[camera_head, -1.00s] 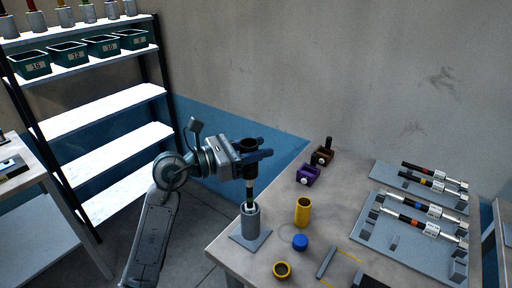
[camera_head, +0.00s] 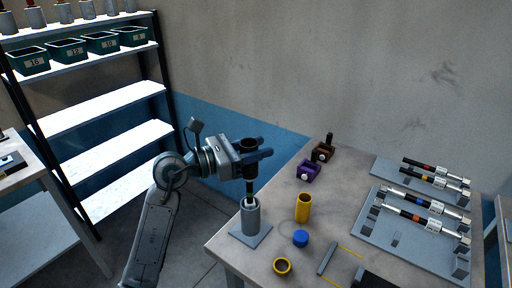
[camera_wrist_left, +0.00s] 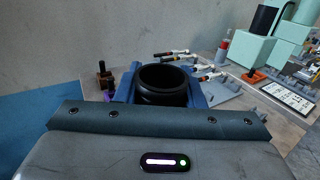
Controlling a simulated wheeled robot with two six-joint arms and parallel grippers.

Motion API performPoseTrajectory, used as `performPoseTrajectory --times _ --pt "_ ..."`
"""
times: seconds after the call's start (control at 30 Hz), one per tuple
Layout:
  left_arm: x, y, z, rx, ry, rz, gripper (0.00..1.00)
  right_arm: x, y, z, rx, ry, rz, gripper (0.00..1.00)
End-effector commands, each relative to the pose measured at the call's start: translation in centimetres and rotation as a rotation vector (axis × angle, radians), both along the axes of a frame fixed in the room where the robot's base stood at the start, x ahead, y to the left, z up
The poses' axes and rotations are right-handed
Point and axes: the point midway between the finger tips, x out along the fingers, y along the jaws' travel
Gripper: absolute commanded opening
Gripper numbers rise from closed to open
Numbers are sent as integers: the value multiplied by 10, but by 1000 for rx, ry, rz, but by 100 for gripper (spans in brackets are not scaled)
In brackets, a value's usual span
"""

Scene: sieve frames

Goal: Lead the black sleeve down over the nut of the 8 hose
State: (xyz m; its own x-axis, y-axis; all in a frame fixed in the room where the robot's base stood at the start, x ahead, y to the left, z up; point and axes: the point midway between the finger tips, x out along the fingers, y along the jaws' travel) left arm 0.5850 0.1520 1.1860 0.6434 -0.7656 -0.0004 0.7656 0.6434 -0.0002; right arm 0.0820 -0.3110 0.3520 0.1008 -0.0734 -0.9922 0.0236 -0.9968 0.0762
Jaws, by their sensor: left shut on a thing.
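My left gripper (camera_head: 256,158) is shut on the black sleeve (camera_head: 249,146), a short open-topped tube held upright. The sleeve's dark round opening also shows in the left wrist view (camera_wrist_left: 165,84), between the blue fingers. Straight below it, a dark hose end (camera_head: 249,188) stands upright in the grey holder (camera_head: 250,217) at the table's near left corner. The sleeve appears in line above the hose. The fingers cover the sleeve's lower part, so I cannot tell whether it surrounds the nut. My right gripper is not in view.
Purple (camera_head: 307,172) and brown (camera_head: 321,152) blocks are behind. Several hoses lie on grey racks (camera_head: 420,233) at right. A shelf (camera_head: 100,118) stands far left.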

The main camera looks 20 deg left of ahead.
Motion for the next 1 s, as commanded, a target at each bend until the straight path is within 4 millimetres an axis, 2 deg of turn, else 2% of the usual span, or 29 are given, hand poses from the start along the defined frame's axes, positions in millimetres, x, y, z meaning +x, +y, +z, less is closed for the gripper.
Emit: performPoseTrajectory --times 0.33,0.37,0.47,0.77,1.0 --pt "0 0 -2 0 0 0 13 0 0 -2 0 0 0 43" --pt "0 0 -2 0 0 0 41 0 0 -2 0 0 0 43" --pt "0 0 -2 0 0 0 61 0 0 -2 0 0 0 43" --pt "0 0 -3 0 0 0 61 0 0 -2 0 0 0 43" --pt "-10 13 -5 4 -2 2 61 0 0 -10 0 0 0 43"
